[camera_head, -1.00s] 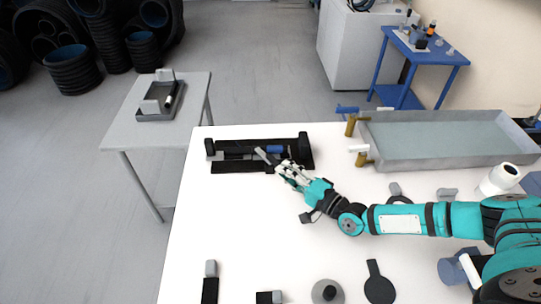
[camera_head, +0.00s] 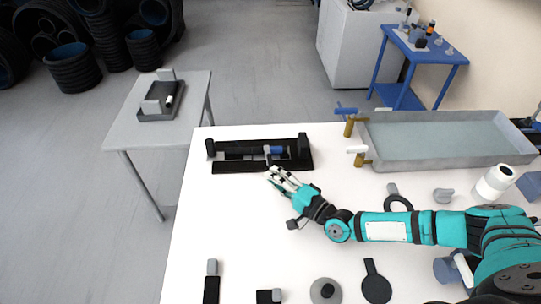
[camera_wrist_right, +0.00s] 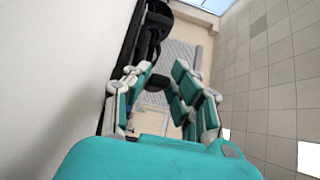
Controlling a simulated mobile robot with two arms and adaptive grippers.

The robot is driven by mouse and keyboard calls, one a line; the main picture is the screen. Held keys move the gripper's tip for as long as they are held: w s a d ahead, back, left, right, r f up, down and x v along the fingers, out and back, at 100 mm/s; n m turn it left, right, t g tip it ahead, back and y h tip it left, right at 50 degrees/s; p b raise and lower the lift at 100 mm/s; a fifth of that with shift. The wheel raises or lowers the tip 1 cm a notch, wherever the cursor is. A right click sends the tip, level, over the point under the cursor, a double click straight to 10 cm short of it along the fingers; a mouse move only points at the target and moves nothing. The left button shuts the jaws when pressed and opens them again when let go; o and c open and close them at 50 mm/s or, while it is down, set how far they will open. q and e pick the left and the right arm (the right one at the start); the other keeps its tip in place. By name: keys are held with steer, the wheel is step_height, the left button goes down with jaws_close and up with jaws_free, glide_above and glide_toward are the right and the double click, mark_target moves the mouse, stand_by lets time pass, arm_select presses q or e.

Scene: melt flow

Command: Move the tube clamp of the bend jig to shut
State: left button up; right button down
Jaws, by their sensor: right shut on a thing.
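The tube clamp's grey-tipped lever (camera_head: 267,150) stands up near the jig's middle. My right gripper (camera_head: 273,174) is at the jig's front edge, with its fingers around the dark lever end, which shows between them in the right wrist view (camera_wrist_right: 157,84). The fingers partly hide the clamp, so its exact angle is hard to tell. My left gripper is out of view.
A grey water tray (camera_head: 440,163) with valve handles stands at the back right. Flat black tools and a grey disc (camera_head: 326,291) lie along the front. A grey side table (camera_head: 130,133) stands left.

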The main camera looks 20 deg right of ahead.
steer(key=shift+s+a+f, duration=0.15)
steer(key=shift+a+f, duration=0.05)
steer(key=shift+a, duration=0.2)
steer(key=shift+a, duration=0.2)
steer(key=c, duration=1.1)
jaws_free()
steer(key=shift+r, duration=0.1)
steer(key=shift+o, duration=0.2)
steer(key=shift+d, duration=0.15)
steer(key=shift+s+d, duration=0.1)
steer(key=shift+d, duration=0.05)
steer(key=shift+p+v, duration=0.65)
steer(key=shift+v, duration=2.55)
steer(key=shift+r, duration=0.1)
